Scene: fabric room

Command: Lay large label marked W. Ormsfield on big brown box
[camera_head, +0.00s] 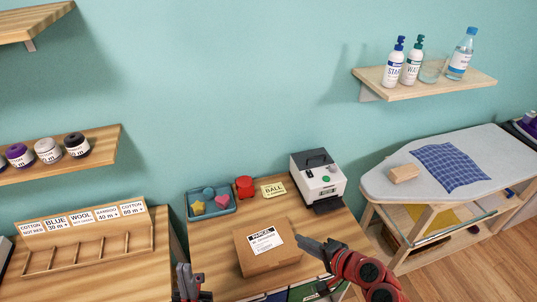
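The big brown box (255,262) sits closed on the wooden table below the printer. A white label (265,240) with a dark header reading PARCEL lies on top of it, toward its back edge. The smaller name line looks like W. Ormsfield but is hard to read. My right gripper (312,244) is just right of the box, its dark fingers pointing left toward the box and label; whether it touches them is unclear. My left gripper (190,280) is left of the box at the bottom edge, apart from it and partly cut off. The finger gap of neither gripper is clear.
A label printer (318,178) stands behind the box. A yellow card reading BALL (273,190), a red object (245,186) and a blue tray (226,207) of small shapes stand at the table's back. A wooden rack (85,245) is left; an ironing board (470,145) is right.

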